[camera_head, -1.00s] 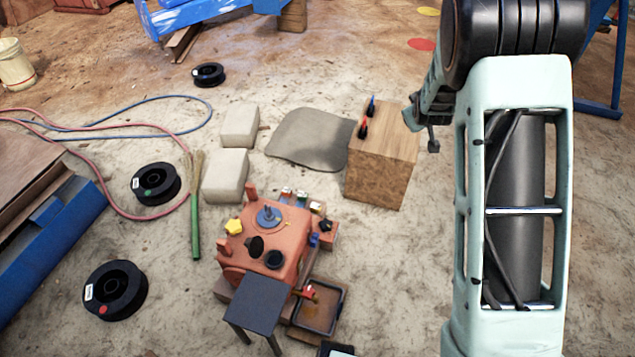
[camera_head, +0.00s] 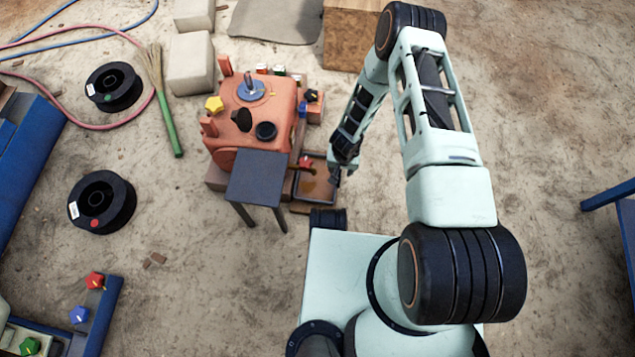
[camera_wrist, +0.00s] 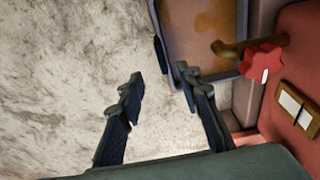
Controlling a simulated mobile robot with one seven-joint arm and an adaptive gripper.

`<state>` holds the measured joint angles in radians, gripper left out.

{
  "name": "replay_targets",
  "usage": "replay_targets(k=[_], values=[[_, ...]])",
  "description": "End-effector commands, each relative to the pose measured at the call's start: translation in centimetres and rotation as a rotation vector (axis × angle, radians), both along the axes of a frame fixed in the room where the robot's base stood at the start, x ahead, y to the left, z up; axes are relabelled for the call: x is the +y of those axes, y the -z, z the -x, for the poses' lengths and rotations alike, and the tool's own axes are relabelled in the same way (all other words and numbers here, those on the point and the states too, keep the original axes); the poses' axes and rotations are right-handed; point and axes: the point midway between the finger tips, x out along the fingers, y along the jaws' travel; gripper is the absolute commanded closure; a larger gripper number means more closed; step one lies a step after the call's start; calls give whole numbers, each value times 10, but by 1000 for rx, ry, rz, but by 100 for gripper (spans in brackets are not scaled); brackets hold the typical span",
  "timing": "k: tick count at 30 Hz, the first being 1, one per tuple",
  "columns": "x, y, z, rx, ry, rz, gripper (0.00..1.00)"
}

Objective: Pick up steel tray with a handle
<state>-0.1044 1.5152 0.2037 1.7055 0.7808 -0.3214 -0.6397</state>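The steel tray (camera_head: 316,190) is a shallow dark-rimmed tray with a brown inside, on the ground at the lower right of the orange machine. It also shows at the top of the wrist view (camera_wrist: 196,28). A short dark bar (camera_wrist: 160,54) at its outer side looks like the handle. My gripper (camera_head: 339,172) is at the tray's right side and covers part of that edge in the head view. In the wrist view my gripper (camera_wrist: 159,76) is open, with a finger to either side of the bar's line. Nothing is between the fingers, and they look apart from the bar.
The orange machine (camera_head: 262,110) stands directly left of the tray. A red knob on a brass tap (camera_wrist: 262,60) juts over the tray. A dark small table (camera_head: 260,178) stands at the tray's left. The ground right of the tray is clear.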

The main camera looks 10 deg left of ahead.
Motion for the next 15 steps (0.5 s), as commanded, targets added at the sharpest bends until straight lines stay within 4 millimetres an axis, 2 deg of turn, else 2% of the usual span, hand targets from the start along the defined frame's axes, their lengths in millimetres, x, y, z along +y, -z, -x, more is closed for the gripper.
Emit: replay_targets(k=[7,15], values=[[0,42,-3,4,6,-2,68],[1,62,-8,2,3,-2,68]])
